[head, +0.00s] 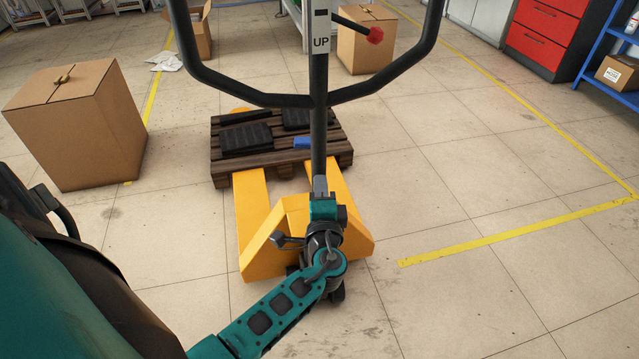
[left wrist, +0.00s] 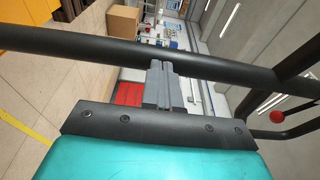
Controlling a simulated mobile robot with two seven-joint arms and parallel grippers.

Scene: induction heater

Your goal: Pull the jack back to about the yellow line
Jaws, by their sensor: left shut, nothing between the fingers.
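The jack (head: 262,244) is a yellow pallet jack with a black upright pole and a wide black looped handle (head: 245,98) marked UP. Its forks run under a brown wooden pallet (head: 228,177). My left gripper (head: 320,184) is in front of the pole, below the handle loop, with its teal arm rising from the bottom left. In the left wrist view its grey fingers (left wrist: 165,72) are closed together, with tips at a black bar (left wrist: 90,48). Nothing is between them; I cannot tell whether they touch the bar. A yellow line (head: 500,236) lies right of the jack. My right gripper is out of view.
A large cardboard box (head: 75,130) stands left of the pallet. Another box (head: 362,45) is behind it. Black items (head: 247,138) lie on the pallet. A red cabinet (head: 541,38) and a blue shelf (head: 598,45) stand at the right. The floor at right is clear.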

